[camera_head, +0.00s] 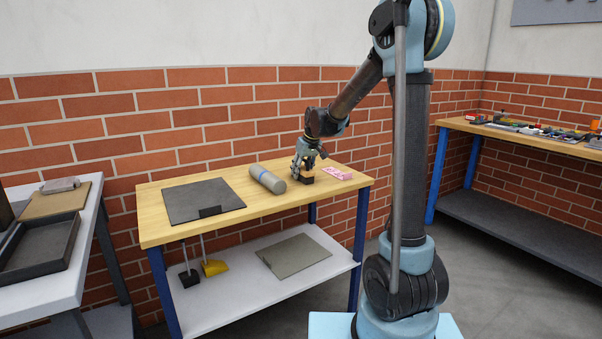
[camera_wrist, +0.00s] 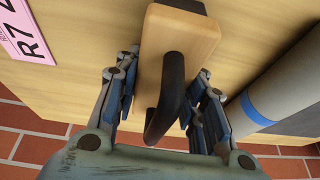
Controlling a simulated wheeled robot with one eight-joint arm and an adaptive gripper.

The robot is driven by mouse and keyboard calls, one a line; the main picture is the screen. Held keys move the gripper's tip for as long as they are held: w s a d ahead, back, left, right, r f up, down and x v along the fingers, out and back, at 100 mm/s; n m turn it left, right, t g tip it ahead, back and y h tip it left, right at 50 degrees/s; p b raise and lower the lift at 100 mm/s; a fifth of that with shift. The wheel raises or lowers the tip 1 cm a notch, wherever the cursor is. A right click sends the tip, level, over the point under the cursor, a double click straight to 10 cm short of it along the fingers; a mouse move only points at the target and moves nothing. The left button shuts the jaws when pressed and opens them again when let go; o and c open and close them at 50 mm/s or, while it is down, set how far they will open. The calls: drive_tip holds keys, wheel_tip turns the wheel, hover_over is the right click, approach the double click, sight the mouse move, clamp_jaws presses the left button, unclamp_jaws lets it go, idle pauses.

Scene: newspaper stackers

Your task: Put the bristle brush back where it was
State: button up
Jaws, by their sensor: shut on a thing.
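The bristle brush (camera_wrist: 190,35) shows in the wrist view as a pale wooden block with a black curved handle and a dark strip at its far end. My gripper (camera_wrist: 163,85) has its fingers on both sides of the brush and is shut on it. In the head view, my gripper (camera_head: 304,164) points down at the right part of the wooden table, with the dark lower part of the brush (camera_head: 307,180) under it. The brush is at or just above the tabletop; I cannot tell if it touches. The fingers partly hide it.
A grey roll with a blue band (camera_head: 267,179) lies close left of the brush; a pink card (camera_head: 337,173) lies close right. A dark mat (camera_head: 195,201) covers the left of the wooden table (camera_head: 263,218). A left table holds a tray (camera_head: 38,250). A cluttered bench (camera_head: 460,124) stands right.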

drive_tip(key=o, duration=1)
drive_tip(key=shift+o, duration=0.2)
drive_tip(key=v, duration=1.2)
drive_tip(key=shift+s+d, duration=0.1)
drive_tip(key=shift+s, duration=0.05)
drive_tip(key=s+d+f+m+h, duration=0.1)
drive_tip(key=s+d+f, duration=0.5)
drive_tip(key=s, duration=0.6)
drive_tip(key=s+d+f+m+g+h, duration=0.1)
drive_tip(key=s+d+f+m, duration=0.2)
drive_tip(key=s, duration=1)
drive_tip(key=s+d+f+m+h, duration=0.1)
drive_tip(key=s+d+f+m, duration=0.1)
drive_tip(key=s+d+f, duration=0.7)
drive_tip(key=s+d, duration=0.3)
drive_tip(key=shift+s+f+m, duration=0.3)
drive_tip(key=shift+s+f, duration=0.05)
drive_tip(key=shift+f, duration=0.05)
